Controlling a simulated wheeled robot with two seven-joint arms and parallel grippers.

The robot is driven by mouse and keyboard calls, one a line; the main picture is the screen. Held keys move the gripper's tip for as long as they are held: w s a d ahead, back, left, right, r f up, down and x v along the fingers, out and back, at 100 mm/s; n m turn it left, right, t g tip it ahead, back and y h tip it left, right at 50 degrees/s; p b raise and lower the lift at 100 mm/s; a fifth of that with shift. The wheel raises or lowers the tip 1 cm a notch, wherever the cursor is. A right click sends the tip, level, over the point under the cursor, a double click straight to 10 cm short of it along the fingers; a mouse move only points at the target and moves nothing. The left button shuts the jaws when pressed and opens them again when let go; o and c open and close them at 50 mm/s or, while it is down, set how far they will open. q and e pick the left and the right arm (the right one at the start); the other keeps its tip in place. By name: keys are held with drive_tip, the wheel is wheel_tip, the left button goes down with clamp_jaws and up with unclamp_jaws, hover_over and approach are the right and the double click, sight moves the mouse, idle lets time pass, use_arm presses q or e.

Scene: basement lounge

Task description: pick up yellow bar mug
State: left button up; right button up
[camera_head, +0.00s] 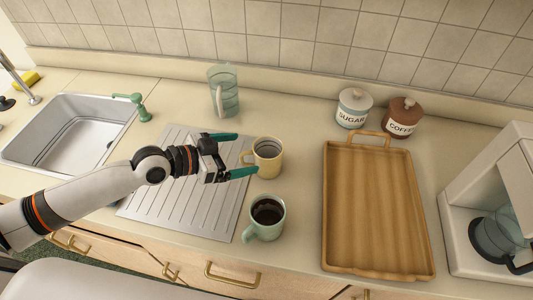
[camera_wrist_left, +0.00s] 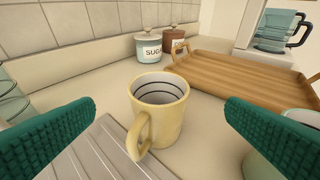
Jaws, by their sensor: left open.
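The yellow mug (camera_head: 268,157) stands upright on the counter at the right edge of the ribbed drainboard, its handle toward the left. In the left wrist view the yellow mug (camera_wrist_left: 160,112) is centred, just beyond the fingers, and looks empty inside. My left gripper (camera_head: 234,155) is open, its two green fingers pointing right toward the mug. One finger is behind the handle side and one in front. In the left wrist view the fingers (camera_wrist_left: 145,135) frame the mug widely, with nothing between them touching it. My right gripper is out of view.
A pale green mug (camera_head: 266,217) of dark liquid stands close in front of the yellow mug. A glass pitcher (camera_head: 223,92) stands behind. A wooden tray (camera_head: 377,210), sugar jar (camera_head: 353,108), coffee jar (camera_head: 402,117) and coffee maker (camera_head: 490,215) are to the right. The sink (camera_head: 70,130) is left.

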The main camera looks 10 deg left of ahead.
sight(279, 147)
use_arm(q)
drive_tip(key=p+x, duration=0.3)
drive_tip(key=x, duration=0.5)
drive_tip(key=shift+w+d, duration=0.1)
drive_tip(key=shift+w, duration=0.05)
drive_tip(key=shift+w+d+f, duration=0.2)
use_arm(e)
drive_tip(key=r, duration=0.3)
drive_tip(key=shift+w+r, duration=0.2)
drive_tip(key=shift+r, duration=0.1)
use_arm(q)
drive_tip(key=shift+a, duration=0.1)
drive_tip(key=shift+c, duration=0.4)
drive_tip(key=shift+s, duration=0.1)
drive_tip(key=shift+c, duration=1.4)
drive_tip(key=c, duration=0.9)
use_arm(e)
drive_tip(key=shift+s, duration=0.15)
